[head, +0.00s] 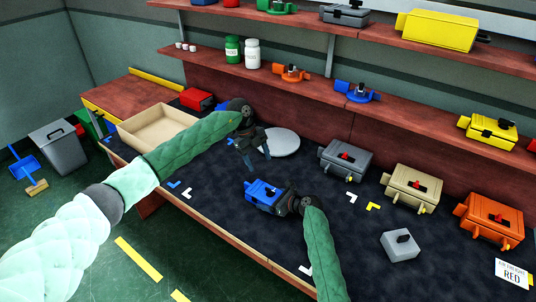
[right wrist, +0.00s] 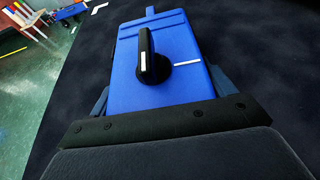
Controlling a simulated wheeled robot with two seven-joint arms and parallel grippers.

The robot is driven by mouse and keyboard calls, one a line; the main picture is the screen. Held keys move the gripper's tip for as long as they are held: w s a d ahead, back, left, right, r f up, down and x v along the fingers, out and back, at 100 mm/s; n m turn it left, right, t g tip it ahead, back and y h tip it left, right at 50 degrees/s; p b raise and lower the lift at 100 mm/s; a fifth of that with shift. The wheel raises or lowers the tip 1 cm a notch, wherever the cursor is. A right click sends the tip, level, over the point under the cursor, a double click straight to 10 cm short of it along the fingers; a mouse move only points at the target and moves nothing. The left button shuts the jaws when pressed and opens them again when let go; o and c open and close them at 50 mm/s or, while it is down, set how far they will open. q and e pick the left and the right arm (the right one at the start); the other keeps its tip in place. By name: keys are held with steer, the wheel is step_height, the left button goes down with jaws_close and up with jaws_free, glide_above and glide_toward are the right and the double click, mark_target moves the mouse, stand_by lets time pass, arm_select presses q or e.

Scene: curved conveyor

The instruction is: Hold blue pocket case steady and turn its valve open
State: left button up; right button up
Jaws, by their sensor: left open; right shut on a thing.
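The blue pocket case (head: 261,191) lies at the front middle of the dark bench mat. My right gripper (head: 279,199) is shut on its near end from the right. In the right wrist view the case (right wrist: 125,82) sits between my fingers, its black valve handle (right wrist: 146,55) on top. The handle lies roughly along the case's length. A white line (right wrist: 188,63) on the case points sideways from the handle, about square to it. My left gripper (head: 254,158) is open and empty, pointing down above the mat, behind and slightly left of the case, apart from it.
A round grey disc (head: 282,142) lies behind my left gripper. Grey (head: 344,161), beige (head: 411,191) and orange (head: 490,221) valve cases stand to the right, with a light grey box (head: 400,246) in front. A tan tray (head: 152,128) is at left. Shelves hold more cases.

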arm_select(q)
steer(key=d+m+t, duration=0.1)
steer(key=m, duration=0.4)
steer(key=d+r+m+t, duration=0.1)
steer(key=m, duration=0.5)
steer(key=d+m, duration=0.1)
steer(key=m, duration=0.5)
steer(key=shift+w+d+r+t+h, duration=0.25)
steer(key=shift+d+r+t+h, duration=0.05)
steer(key=shift+r+t, duration=0.1)
arm_select(e)
steer(key=o, duration=1.2)
